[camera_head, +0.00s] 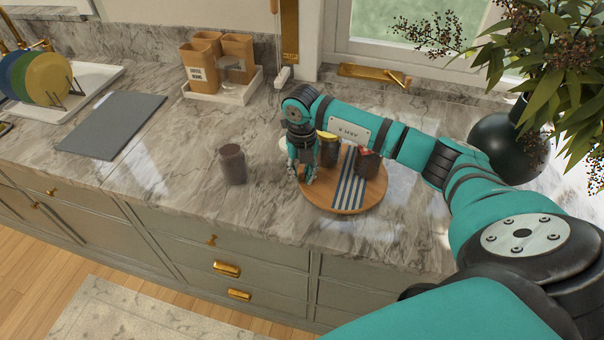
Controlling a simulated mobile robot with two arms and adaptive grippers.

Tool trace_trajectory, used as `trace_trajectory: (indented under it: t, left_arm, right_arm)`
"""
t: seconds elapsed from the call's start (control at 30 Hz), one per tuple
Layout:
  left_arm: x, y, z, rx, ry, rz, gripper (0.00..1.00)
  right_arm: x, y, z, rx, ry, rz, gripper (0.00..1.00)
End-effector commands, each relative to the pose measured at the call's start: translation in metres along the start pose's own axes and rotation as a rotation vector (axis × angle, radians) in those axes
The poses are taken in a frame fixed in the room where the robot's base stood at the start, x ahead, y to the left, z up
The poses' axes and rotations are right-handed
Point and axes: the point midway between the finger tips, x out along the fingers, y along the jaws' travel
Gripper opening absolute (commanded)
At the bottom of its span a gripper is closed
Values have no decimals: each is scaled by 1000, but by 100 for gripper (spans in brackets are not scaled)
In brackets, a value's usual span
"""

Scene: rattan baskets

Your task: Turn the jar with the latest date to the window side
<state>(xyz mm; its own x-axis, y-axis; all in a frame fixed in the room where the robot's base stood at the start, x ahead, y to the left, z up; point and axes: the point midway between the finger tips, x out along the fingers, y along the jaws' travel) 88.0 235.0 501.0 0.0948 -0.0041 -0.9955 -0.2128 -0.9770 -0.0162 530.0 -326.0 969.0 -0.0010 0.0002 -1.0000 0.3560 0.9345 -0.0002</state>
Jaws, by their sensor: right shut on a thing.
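A round wooden turntable (374,194) with blue and white stripes sits on the marble counter near its front edge. On it stand a dark jar with a yellow top (328,150) and a dark jar with some red at its top (368,162), both partly covered by my right arm. A brown jar (232,166) stands upright on the counter, left of the turntable. No date is legible. My right gripper (302,176) points down at the turntable's left rim and is shut, seemingly on that rim; the contact is small and partly hidden. My left gripper is out of view.
A dark vase (502,150) with leafy branches stands at the right, close to my arm. The window (400,28) is at the back. A white tray (246,91) with tan canisters, a grey board (112,124) and a plate rack (45,80) lie left. Counter around the brown jar is clear.

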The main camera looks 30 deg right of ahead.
Motion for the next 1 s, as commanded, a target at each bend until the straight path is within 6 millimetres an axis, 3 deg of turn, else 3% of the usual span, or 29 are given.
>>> trace_trajectory:
  t: [1.0]
  left_arm:
    - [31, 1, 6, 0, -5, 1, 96]
  right_arm:
    - [0, -14, 51, 472, -2, 1, 0]
